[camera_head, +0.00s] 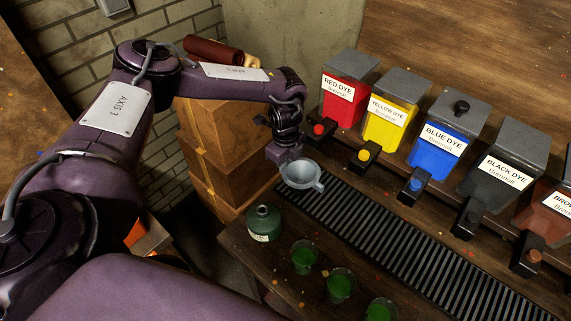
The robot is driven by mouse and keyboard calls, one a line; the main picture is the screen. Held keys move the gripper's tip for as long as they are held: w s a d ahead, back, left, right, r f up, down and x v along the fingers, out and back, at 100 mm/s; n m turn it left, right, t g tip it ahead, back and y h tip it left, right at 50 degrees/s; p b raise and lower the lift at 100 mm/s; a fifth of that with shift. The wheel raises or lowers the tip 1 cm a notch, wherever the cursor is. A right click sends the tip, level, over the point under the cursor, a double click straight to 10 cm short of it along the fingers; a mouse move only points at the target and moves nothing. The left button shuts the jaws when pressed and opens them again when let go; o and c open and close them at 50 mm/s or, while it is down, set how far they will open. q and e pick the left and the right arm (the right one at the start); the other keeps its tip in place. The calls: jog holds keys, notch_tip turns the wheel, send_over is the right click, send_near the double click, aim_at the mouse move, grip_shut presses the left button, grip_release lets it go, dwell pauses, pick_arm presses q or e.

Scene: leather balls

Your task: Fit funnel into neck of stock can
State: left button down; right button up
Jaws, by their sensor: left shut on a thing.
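The grey-blue funnel (301,176) is held at its rim by my left gripper (286,160), which is shut on it. My right gripper does not show.
Red (345,93), yellow (393,113), blue (440,143), black (493,170) and brown (552,215) dye dispensers line the bench's back. Several cups of green liquid (303,257) stand right of the can. A black grate (400,240) runs between. Cardboard boxes (215,125) stand behind my left arm.

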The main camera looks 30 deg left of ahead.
pick_arm(q)
jog(key=shift+r+p, duration=0.65)
jog(key=shift+r, duration=0.2)
jog(key=shift+r+p, duration=1.25)
jog(key=shift+r, duration=0.1)
